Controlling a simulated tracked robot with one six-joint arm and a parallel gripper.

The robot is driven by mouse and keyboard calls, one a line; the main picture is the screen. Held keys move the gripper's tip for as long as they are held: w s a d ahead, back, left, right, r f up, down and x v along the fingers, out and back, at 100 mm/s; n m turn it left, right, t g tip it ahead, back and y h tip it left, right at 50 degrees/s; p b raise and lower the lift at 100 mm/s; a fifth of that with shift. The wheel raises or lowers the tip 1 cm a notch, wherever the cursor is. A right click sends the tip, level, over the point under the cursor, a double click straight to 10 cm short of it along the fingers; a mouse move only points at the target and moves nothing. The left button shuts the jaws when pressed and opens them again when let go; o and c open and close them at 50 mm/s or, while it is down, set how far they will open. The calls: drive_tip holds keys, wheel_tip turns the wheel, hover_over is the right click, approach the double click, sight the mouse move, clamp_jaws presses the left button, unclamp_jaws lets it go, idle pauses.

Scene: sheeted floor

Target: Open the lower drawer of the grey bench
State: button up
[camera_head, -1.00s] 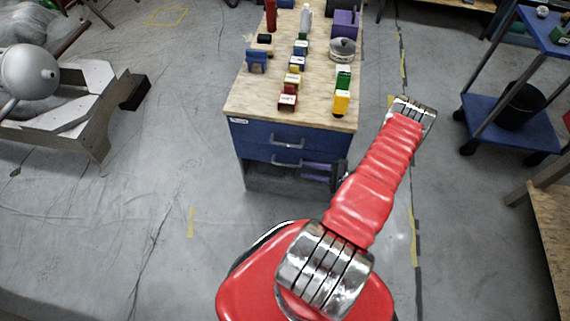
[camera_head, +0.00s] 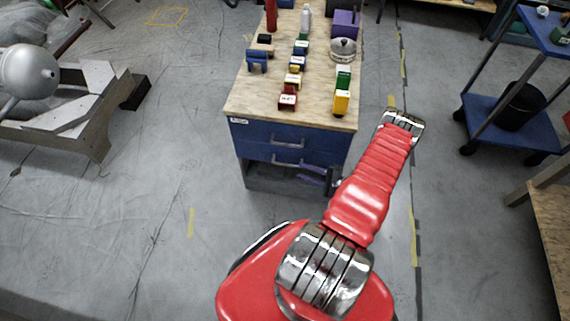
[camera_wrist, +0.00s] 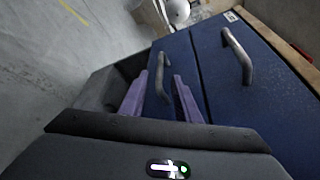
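The grey bench (camera_head: 262,182) has a wooden top and two blue drawers, one above the other. The upper drawer (camera_head: 255,136) and the lower drawer (camera_head: 258,153) look shut, each with a metal bar handle. In the wrist view the lower drawer handle (camera_wrist: 161,80) lies between the two purple fingers of my gripper (camera_wrist: 161,73). The fingers are apart, one on each side of the bar, with gaps showing. The upper handle (camera_wrist: 238,55) is off to the right. In the head view my gripper (camera_head: 316,178) is low at the bench front, partly hidden by my red arm.
Several coloured blocks, a metal pot (camera_head: 343,50) and a purple box (camera_head: 346,24) stand on the bench top. A blue cart (camera_head: 505,118) with a black bin stands at the right. A ramp-like frame (camera_head: 90,110) stands at the left. Floor before the bench is clear.

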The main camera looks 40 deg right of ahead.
sight(284, 164)
drive_tip(key=x, duration=1)
drive_tip(key=shift+w+a+f, duration=0.1)
drive_tip(key=shift+w, duration=0.2)
drive_tip(key=shift+c, duration=0.2)
clamp_jaws()
